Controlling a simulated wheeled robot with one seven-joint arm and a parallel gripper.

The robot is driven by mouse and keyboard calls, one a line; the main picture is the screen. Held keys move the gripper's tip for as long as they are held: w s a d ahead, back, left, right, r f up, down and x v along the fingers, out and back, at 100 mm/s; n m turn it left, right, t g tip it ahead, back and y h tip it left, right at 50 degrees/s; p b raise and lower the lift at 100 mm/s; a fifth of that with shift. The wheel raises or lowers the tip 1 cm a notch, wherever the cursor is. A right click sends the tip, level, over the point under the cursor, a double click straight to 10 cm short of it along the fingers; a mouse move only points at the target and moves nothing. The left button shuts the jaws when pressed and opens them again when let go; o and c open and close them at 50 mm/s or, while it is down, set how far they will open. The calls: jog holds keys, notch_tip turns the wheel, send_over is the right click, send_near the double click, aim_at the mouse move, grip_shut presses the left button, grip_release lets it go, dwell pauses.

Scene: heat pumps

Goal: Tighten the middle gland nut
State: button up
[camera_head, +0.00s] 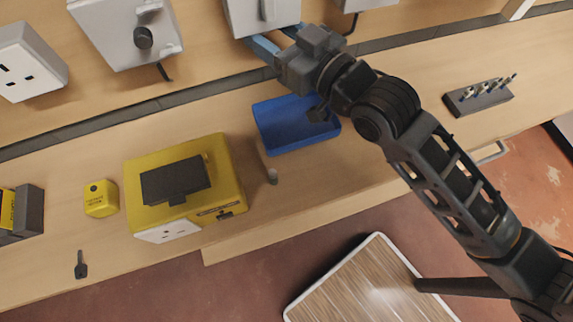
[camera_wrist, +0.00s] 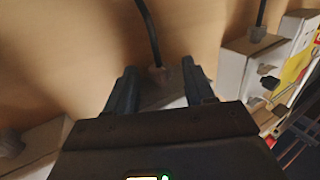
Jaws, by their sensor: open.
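The middle gland nut (camera_wrist: 158,75) is a small greyish fitting under a grey box, with a black cable (camera_wrist: 148,30) running from it. In the head view my gripper (camera_head: 272,41) is at the lower edge of the middle grey box (camera_head: 246,14), and the nut is hidden there. Other gland nuts show at left (camera_wrist: 11,143) and right (camera_wrist: 257,34).
A blue tray (camera_head: 280,145) lies on the wooden bench below my arm. A yellow case (camera_head: 222,172), a small yellow block (camera_head: 100,199) and a key-like tool (camera_head: 81,266) are left of it. A dark rack of bits (camera_head: 480,98) stands at right.

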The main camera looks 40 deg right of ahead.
jog(key=shift+a+m+h+b, duration=0.2)
jog(key=shift+m+h+b, duration=0.2)
jog(key=shift+m+h, duration=1.05)
jog(key=shift+a+h+b, duration=0.1)
jog(key=shift+h+b, duration=0.2)
jog(key=shift+h, duration=0.65)
